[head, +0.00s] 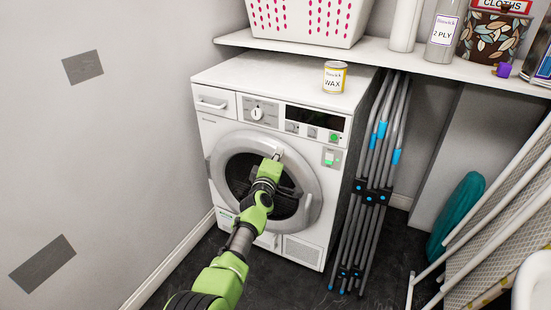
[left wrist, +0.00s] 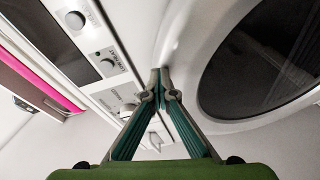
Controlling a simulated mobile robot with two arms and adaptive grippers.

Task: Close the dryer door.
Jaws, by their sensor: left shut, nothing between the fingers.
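The white dryer (head: 217,131) stands against the wall under a shelf. Its round door (head: 309,178), a pale ring around a dark window, lies flush or nearly flush with the front; I cannot tell whether it is latched. The door also fills the right of the left wrist view (left wrist: 268,60). My left gripper (head: 277,156) is shut and empty, its tips at the upper part of the door ring. In the left wrist view the closed fingertips (left wrist: 160,72) are at or very near the ring's edge. My left arm hides part of the window. My right gripper is not in view.
A wax tin (head: 334,77) stands on the dryer's top. A folded drying rack (head: 373,190) leans close to its right side. The shelf (head: 390,53) above holds a basket (head: 308,22) and bottles. An ironing board (head: 503,220) leans at the right. Floor left of the dryer is clear.

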